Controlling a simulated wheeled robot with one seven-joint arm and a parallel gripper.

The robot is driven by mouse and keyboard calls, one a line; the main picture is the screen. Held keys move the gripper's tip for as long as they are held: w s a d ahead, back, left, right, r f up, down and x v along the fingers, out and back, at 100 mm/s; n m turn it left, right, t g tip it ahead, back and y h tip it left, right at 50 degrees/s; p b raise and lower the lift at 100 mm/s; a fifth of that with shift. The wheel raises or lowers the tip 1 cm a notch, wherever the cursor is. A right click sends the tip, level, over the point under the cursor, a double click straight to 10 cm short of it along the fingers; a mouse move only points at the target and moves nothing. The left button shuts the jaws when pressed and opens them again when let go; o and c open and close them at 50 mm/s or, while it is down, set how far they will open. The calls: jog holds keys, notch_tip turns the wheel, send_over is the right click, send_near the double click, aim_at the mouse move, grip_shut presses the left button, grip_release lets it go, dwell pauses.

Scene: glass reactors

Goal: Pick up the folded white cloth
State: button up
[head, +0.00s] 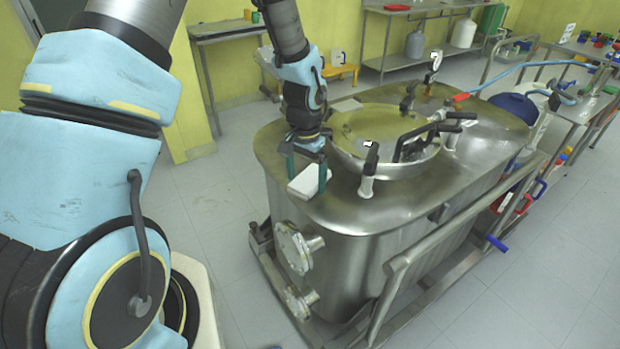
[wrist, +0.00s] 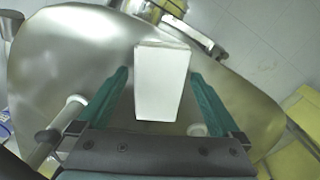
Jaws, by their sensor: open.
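The folded white cloth (head: 309,181) is a small white block shape on the left end of the steel reactor's top (head: 345,205). In the wrist view the cloth (wrist: 162,82) lies between the two green fingers of my gripper (wrist: 160,90), with a gap on each side. My gripper (head: 307,172) is open, pointing down, with one finger on each side of the cloth in the head view. I cannot tell how far the fingertips are above the steel.
The round lid (head: 375,130) with black clamp handles (head: 371,158) is close beside my gripper. A steel rail (head: 450,230) runs along the reactor's front. A blue hose (head: 520,66) crosses the far end. Side tables stand along the yellow wall.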

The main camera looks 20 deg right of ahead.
aim_at(306, 181)
jog(key=shift+c, duration=0.4)
jog(key=c, duration=1.2)
jog(key=shift+r, duration=0.1)
notch_tip(306, 181, up, 10)
jog(key=b, duration=0.2)
jog(key=shift+b, duration=0.35)
